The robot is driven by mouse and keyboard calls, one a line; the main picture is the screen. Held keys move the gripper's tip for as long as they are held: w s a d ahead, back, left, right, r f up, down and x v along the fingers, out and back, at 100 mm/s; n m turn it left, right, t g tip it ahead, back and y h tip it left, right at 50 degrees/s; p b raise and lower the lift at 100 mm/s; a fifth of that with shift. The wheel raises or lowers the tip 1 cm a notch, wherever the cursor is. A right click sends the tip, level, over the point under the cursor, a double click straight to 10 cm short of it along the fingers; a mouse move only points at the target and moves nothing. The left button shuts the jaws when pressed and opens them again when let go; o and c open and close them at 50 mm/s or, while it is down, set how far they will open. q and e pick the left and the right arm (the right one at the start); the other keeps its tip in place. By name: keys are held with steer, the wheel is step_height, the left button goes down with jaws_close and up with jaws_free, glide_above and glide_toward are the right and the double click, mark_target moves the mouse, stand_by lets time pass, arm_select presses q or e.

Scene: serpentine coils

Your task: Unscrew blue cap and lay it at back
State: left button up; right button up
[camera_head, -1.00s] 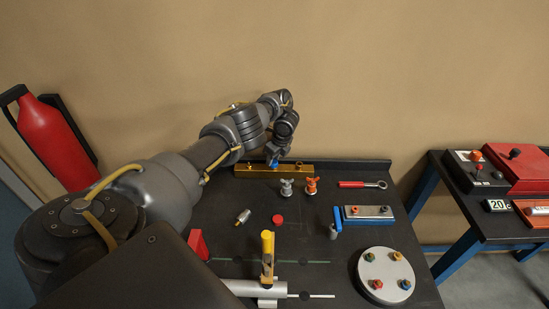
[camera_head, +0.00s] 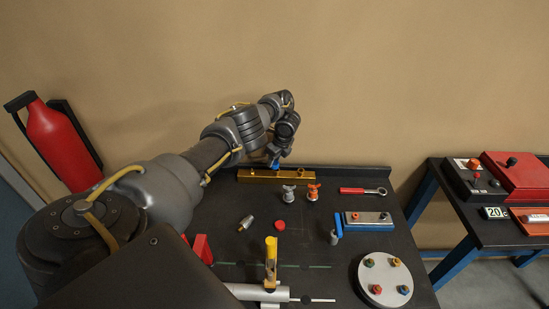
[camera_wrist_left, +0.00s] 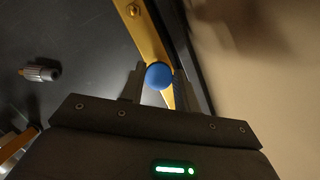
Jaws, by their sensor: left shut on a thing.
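The blue cap (camera_wrist_left: 158,76) is a small round piece between the two fingers of my left gripper in the left wrist view. My left gripper (camera_head: 275,159) is shut on it at the back of the bench, and a bit of blue shows below the wrist in the head view. A brass bar (camera_head: 300,176) lies along the back edge, right under the cap, and also shows in the wrist view (camera_wrist_left: 150,38). I cannot tell whether the cap still touches the bar. My right gripper is not in view.
Grey (camera_head: 289,191) and orange (camera_head: 313,191) wing-handled fittings stand in front of the bar. A red-handled wrench (camera_head: 362,190) lies at back right. A silver fitting (camera_head: 245,221), red cap (camera_head: 281,224) and yellow-handled valve (camera_head: 270,258) are nearer.

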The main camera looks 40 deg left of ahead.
mark_target(275, 163)
arm_select(q)
steer(key=shift+r+p, duration=1.45)
steer(key=shift+r, duration=0.35)
steer(key=shift+w+d, duration=0.1)
